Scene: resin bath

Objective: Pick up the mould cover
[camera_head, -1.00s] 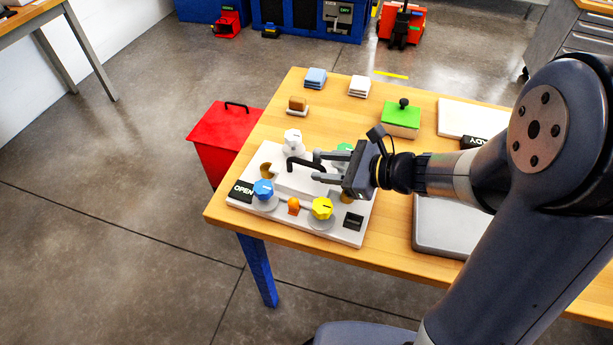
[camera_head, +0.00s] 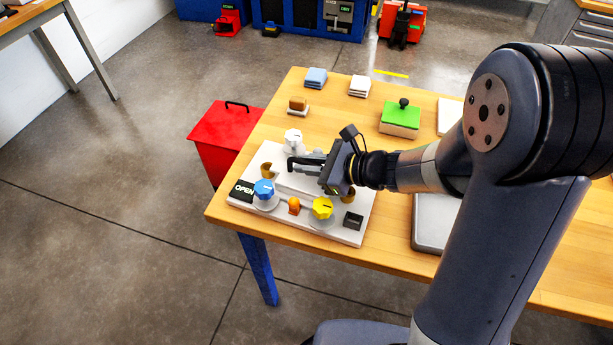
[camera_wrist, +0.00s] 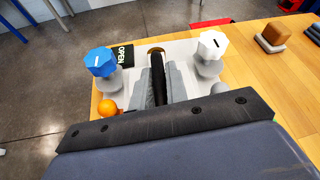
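The mould cover (camera_head: 290,181) is a pale plate with a black bar handle, lying in the white mould base (camera_head: 334,233) near the table's left corner. My gripper (camera_head: 303,163) is at the handle from the right. In the wrist view the black handle (camera_wrist: 159,82) runs between the two grey fingers, which look closed against both its sides. The cover looks level and seated between the knobs. Much of it is hidden by my gripper.
A blue knob (camera_head: 264,190), a yellow knob (camera_head: 322,208) and a white knob (camera_head: 293,137) stand close around the cover. An orange button (camera_head: 294,205) sits in front. A green-topped block (camera_head: 402,114) stands behind. A red bin (camera_head: 222,138) is beside the table.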

